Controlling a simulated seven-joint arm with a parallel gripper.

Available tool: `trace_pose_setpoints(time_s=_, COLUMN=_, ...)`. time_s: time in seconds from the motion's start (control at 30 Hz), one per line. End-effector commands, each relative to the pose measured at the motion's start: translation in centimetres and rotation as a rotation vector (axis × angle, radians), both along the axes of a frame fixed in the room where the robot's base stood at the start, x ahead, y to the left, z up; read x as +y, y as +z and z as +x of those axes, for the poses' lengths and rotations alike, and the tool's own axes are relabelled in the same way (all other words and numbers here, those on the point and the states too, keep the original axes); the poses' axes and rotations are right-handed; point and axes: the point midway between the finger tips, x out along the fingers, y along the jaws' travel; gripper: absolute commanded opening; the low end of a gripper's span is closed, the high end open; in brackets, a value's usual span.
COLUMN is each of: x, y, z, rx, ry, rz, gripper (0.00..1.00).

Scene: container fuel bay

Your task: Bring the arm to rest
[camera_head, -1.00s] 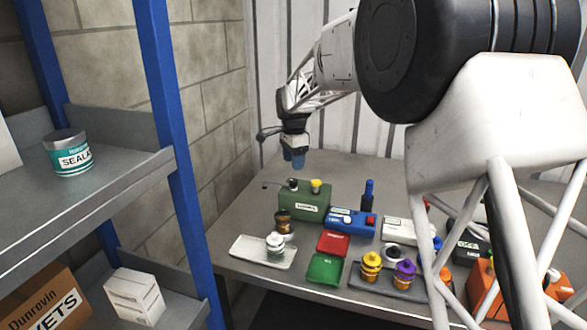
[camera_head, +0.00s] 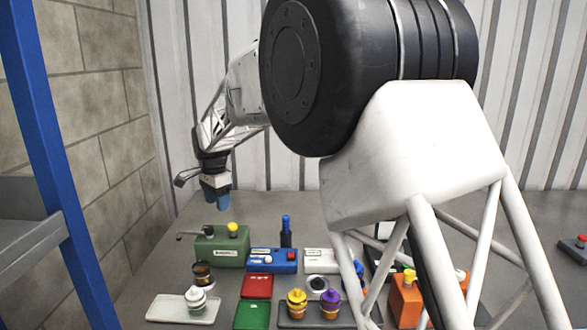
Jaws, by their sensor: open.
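My arm reaches from the right over the grey table (camera_head: 190,270) and bends down at its far end. My gripper (camera_head: 217,197) hangs above the far left part of the table, behind the green box (camera_head: 222,247) with its black lever and yellow knob. Its blue fingers point down and are open, with nothing seen between them. My large black joint and white arm link fill the middle and right of the view and hide part of the table.
A white tray (camera_head: 170,313) holds a white-capped jar (camera_head: 196,299). Near it are a blue box (camera_head: 272,261), a red tray (camera_head: 257,286), a green tray (camera_head: 252,315) and jars with yellow (camera_head: 297,303) and purple (camera_head: 330,304) tops. A blue shelf post (camera_head: 48,170) stands at left.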

Motion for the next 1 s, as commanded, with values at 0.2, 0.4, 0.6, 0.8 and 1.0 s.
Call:
trace_pose_setpoints(time_s=0.2, x=-6.3, y=2.8, z=-2.7, rx=-0.023, ry=0.065, rz=0.007, gripper=0.56)
trace_pose_setpoints(time_s=0.4, x=-12.0, y=4.8, z=-6.0, rx=-0.043, ry=0.133, rz=0.01, gripper=0.56)
trace_pose_setpoints(time_s=0.6, x=-17.4, y=6.4, z=-9.7, rx=-0.064, ry=0.202, rz=0.009, gripper=0.56)
trace_pose_setpoints(time_s=0.8, x=-22.3, y=7.3, z=-13.9, rx=-0.087, ry=0.271, rz=0.006, gripper=0.56)
trace_pose_setpoints(time_s=1.0, x=-26.8, y=7.8, z=-18.5, rx=-0.107, ry=0.338, rz=-0.002, gripper=0.56)
